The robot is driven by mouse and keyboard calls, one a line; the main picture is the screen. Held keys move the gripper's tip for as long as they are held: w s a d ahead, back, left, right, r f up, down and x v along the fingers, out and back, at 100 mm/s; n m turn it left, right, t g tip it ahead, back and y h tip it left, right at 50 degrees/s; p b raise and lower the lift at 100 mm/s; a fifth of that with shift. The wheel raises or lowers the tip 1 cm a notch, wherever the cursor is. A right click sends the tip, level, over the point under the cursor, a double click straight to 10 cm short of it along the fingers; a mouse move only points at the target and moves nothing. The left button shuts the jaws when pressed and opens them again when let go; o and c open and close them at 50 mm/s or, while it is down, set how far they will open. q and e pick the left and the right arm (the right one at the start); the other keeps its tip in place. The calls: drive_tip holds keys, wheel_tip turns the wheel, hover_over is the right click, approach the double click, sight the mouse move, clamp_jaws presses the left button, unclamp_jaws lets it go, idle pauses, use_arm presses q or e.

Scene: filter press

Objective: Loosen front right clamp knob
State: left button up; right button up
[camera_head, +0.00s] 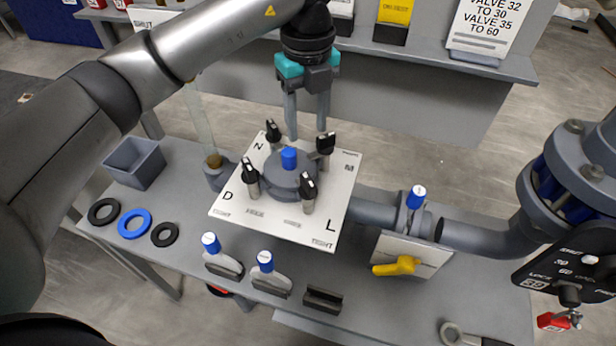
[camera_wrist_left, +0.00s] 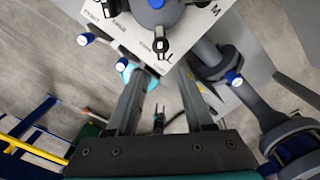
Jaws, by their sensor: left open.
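The front right clamp knob (camera_head: 308,187) is black and stands at the plate corner by the letter L in the head view. It also shows in the left wrist view (camera_wrist_left: 161,46), just beyond my fingertips in the picture. It is one of several black knobs around a grey round housing (camera_head: 288,178) with a blue knob (camera_head: 289,158) on top. My left gripper (camera_head: 307,134) is open and empty, fingers pointing down, overlapping the far side of the plate in the head view; its height is hard to tell. It also shows in the wrist view (camera_wrist_left: 163,78).
The back right knob (camera_head: 326,147) shows close to one fingertip. A glass tube (camera_head: 200,120) stands left of the plate. A pipe (camera_head: 375,209) with a blue-handled valve (camera_head: 416,197) leads right. Blue-capped parts (camera_head: 266,262) stand in front. A shelf (camera_head: 430,62) lies behind.

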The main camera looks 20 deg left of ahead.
sight(308, 179)
use_arm(q)
wheel_tip(308, 179, down, 15)
drive_tip(key=shift+d+r+p, duration=0.1)
drive_tip(key=shift+p, duration=0.8)
clamp_jaws()
